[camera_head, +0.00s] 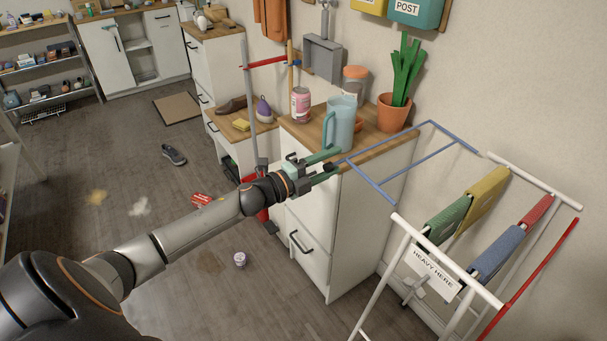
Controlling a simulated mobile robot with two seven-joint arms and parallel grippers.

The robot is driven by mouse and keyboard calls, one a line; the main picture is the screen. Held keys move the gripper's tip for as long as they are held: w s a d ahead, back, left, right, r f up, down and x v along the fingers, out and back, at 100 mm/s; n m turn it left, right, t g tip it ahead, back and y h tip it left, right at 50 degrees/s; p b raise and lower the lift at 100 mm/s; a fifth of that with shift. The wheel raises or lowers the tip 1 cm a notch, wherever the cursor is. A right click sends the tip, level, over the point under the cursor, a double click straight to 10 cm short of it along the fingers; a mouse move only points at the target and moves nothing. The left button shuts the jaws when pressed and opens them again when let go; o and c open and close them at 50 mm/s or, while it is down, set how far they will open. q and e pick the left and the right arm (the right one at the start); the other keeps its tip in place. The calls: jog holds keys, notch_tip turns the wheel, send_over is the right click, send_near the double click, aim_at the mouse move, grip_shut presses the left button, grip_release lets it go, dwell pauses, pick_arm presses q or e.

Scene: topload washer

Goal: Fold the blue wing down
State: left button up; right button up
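The blue wing (371,183) is a thin blue frame on the left side of the white drying rack (452,262). It sticks out to the left, raised, and passes in front of the cabinet top. My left gripper (337,160) is at the wing's left corner. Its two fingers are apart, with nothing visibly clamped between them. I cannot tell whether a finger touches the blue bar. My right gripper is not in view.
A cabinet (318,228) stands behind the gripper, bearing a blue pitcher (340,122), a can (300,104) and a potted plant (394,112). Cloths and a "HEAVY HERE" sign (433,272) hang on the rack. A shoe (173,155) and a small cup (240,260) lie on the floor.

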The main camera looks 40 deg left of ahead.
pick_arm(q)
jog(key=b+v, duration=0.1)
jog(key=v, duration=0.9)
dwell(0.4)
jog(key=s+d+f+n+g+y+p, duration=0.1)
jog(key=s+d+f+n+g+y, duration=0.2)
jog(key=f+n, duration=0.4)
jog(key=s+d+f+n+y+p, duration=0.1)
jog(key=s+d+f+n, duration=0.2)
jog(key=s+f+n, duration=0.4)
jog(key=s+d+f+n+g, duration=0.5)
jog(key=s+d+f, duration=0.5)
jog(key=d, duration=0.2)
jog(key=shift+s+d+f+n, duration=0.15)
jog(key=shift+s+f+n, duration=0.05)
jog(key=shift+f+n, duration=0.1)
dwell(1.2)
